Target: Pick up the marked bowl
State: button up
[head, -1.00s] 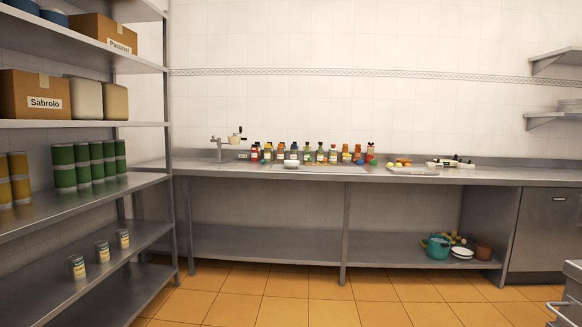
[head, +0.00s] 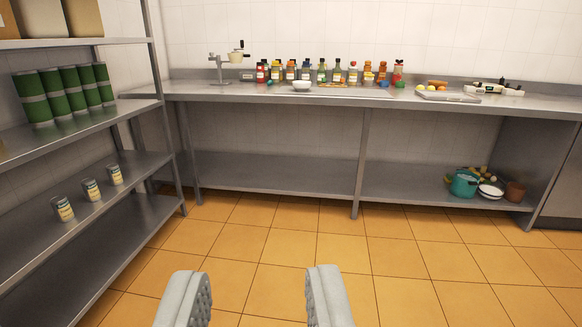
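A small white bowl (head: 301,86) stands on the steel counter (head: 215,94), in front of a row of bottles and jars. I see no clear mark on it at this size. A white round dish (head: 490,191) lies on the lower shelf at the right, beside a teal pot. My gripper (head: 256,290) is at the bottom of the view, its two grey fingers wide apart with nothing between them. It is well short of the counter, with floor showing between the fingers.
Several bottles (head: 339,73) line the counter's back. A hand-cranked device (head: 226,67) stands at left, a tray (head: 447,96) at right. The teal pot (head: 464,184) sits on the lower shelf. A shelf rack (head: 140,165) with cans fills the left. The tiled floor (head: 290,240) is clear.

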aim_at(299, 85)
jog(key=i+z, duration=0.4)
jog(key=i, duration=1.3)
jog(key=i+u, duration=0.1)
jog(key=i, duration=0.45)
jog(key=i+l, duration=0.1)
jog(key=i, duration=0.45)
jog(key=i+l+u, duration=0.15)
jog(key=i, duration=0.4)
jog(key=i+l+u, duration=0.1)
jog(key=i+u, duration=0.2)
jog(key=i+l+u, duration=0.3)
jog(key=i, duration=0.2)
jog(key=i+l+u, duration=0.25)
jog(key=i, duration=0.15)
